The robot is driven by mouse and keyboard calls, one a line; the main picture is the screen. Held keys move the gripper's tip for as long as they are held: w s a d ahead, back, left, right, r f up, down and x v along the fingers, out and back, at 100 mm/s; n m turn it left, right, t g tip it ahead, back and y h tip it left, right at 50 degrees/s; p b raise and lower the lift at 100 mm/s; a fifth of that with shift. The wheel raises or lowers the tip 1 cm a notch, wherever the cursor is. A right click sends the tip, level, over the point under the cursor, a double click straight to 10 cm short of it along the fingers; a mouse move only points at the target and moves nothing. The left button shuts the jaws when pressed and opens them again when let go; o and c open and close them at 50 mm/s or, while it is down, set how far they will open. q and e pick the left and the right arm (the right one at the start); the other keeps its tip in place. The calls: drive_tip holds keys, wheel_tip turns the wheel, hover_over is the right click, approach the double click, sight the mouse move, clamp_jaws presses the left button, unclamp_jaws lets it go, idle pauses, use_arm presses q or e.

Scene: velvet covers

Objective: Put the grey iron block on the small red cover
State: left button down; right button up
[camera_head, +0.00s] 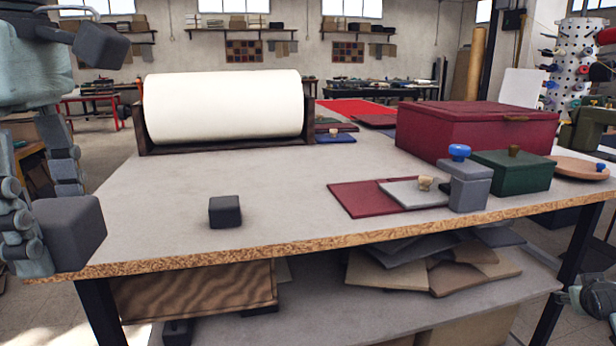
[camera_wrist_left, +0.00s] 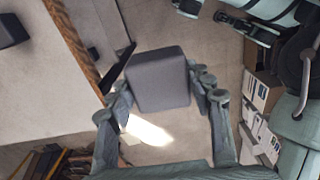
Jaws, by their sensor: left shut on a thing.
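My left gripper (camera_wrist_left: 158,88) is shut on a grey block (camera_head: 68,232), held beyond the table's front-left edge. The wrist view shows the block between the fingers over the floor. A smaller-looking, darker block (camera_head: 225,211) sits alone on the table; it partly shows in the wrist view (camera_wrist_left: 12,30). A flat dark red cover (camera_head: 355,199) lies right of centre, partly under a light grey flat piece (camera_head: 408,193) with a wooden knob. More flat red pieces (camera_head: 375,121) lie further back; I cannot tell which is the small red cover. Part of my right arm shows at the lower right, its gripper unclear.
A large white roll (camera_head: 223,106) stands at the back left. A dark red box (camera_head: 470,132), a green box (camera_head: 512,172) and a grey box with a blue knob (camera_head: 469,187) stand at the right. The table (camera_head: 150,215) is clear around the dark block.

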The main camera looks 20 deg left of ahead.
drive_tip(key=s+a+f+n+g+y, duration=0.1)
drive_tip(key=s+a+f+g, duration=0.15)
drive_tip(key=s+f, duration=0.85)
drive_tip(key=s+a+f+g+y, duration=0.1)
drive_tip(key=s+a+f, duration=0.45)
drive_tip(key=f, duration=0.95)
drive_tip(key=s+a+f+g, duration=0.1)
drive_tip(key=s+f, duration=0.4)
drive_tip(key=s, duration=0.6)
drive_tip(key=s+a+f+g, duration=0.2)
drive_tip(key=s+f, duration=0.4)
drive_tip(key=s, duration=0.5)
drive_tip(key=s+a+f+g, duration=0.1)
drive_tip(key=s+f, duration=0.5)
drive_tip(key=s, duration=0.6)
drive_tip(key=shift+a+g+y, duration=0.3)
drive_tip(key=shift+g+y, duration=0.1)
drive_tip(key=shift+g, duration=0.05)
drive_tip(key=shift+f, duration=0.1)
